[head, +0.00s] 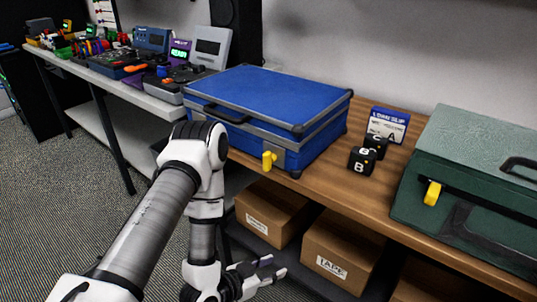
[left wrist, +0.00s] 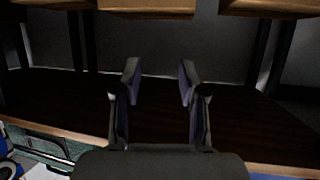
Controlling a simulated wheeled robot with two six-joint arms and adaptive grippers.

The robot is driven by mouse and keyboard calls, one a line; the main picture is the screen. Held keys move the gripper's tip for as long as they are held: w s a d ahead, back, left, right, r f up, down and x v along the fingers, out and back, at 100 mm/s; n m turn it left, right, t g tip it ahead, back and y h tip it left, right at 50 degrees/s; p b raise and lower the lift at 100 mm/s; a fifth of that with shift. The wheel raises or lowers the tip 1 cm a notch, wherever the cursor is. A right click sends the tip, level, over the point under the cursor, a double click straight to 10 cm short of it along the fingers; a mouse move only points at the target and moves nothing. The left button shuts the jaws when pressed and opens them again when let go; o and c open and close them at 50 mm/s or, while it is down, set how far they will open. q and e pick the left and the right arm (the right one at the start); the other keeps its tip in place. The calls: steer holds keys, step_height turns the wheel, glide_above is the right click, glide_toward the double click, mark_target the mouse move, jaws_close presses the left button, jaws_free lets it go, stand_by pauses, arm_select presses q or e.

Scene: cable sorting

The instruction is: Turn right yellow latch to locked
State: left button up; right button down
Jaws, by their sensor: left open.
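A closed blue case (head: 275,98) with grey trim lies on the wooden worktop. A yellow latch (head: 268,160) hangs roughly upright on its front edge, near the right corner. Another yellow latch (head: 432,193) sits on the front of a green case (head: 468,165) at the right, slightly tilted. Any left latch of the blue case is hidden or out of view behind my arm. My left gripper (head: 268,272) is below the worktop, in front of the lower shelf, well below the blue case's latch. In the left wrist view its fingers (left wrist: 160,78) are apart with nothing between them. My right gripper is not in view.
Black lettered cubes (head: 362,159) and a blue-and-white card box (head: 390,123) stand between the cases. A bench (head: 65,68) with electronics is at the left. Carpet floor is clear in front.

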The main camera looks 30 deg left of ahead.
mark_target(264, 159)
arm_select(q)
steer(key=a+r+n+t+y+p, duration=0.1)
steer(key=a+r+t+p, duration=0.25)
steer(key=r+p, duration=0.7)
steer(key=a+r+n+t+y+p, duration=0.15)
steer(key=a+r+p, duration=0.35)
steer(key=r, duration=1.1)
steer(key=w, duration=0.8)
steer(key=shift+w+d+f, duration=0.2)
steer(key=shift+w+d, duration=0.05)
steer(key=shift+d, duration=0.15)
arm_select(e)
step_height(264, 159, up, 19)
arm_select(q)
steer(key=shift+c, duration=0.4)
jaws_close()
